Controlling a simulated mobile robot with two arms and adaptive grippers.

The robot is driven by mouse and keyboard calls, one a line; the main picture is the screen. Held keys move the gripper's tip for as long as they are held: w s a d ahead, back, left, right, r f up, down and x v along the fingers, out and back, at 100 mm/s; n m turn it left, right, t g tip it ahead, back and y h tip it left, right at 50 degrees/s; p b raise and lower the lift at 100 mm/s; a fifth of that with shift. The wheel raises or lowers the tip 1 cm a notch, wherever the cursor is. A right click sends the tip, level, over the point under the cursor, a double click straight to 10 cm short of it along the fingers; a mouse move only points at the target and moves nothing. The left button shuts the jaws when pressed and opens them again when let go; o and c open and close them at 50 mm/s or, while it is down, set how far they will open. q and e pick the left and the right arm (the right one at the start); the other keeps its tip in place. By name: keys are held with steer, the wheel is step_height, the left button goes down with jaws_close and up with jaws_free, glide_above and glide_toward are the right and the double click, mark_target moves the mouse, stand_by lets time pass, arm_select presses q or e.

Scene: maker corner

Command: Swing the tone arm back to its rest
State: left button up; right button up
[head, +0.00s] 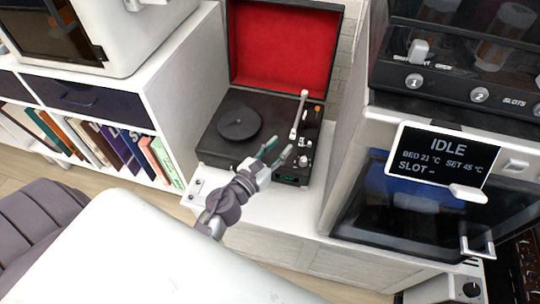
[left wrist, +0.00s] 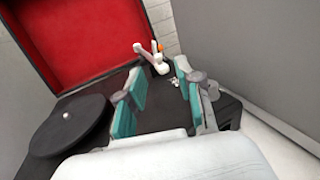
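The record player (head: 222,148) is a black case with a red-lined lid standing open, on a white cabinet. Its dark round platter (head: 240,122) is on the left. The white tone arm (head: 299,115) lies to the right of the platter, apart from it in the head view. It also shows, foreshortened, beyond my fingers in the left wrist view (left wrist: 153,58). My left gripper (head: 277,152) is over the front of the deck, its teal-padded fingers apart and empty, also seen in the left wrist view (left wrist: 160,82). It appears short of the tone arm. My right gripper is out of view.
Small knobs and an orange button (head: 318,108) sit right of the tone arm. An oven-like machine with an IDLE display (head: 445,156) stands close on the right. A white shelf of books (head: 110,148) is on the left. The raised lid (head: 285,42) bounds the back.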

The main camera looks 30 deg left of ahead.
arm_select(q)
steer(key=s, duration=0.4)
steer(key=shift+a, duration=0.35)
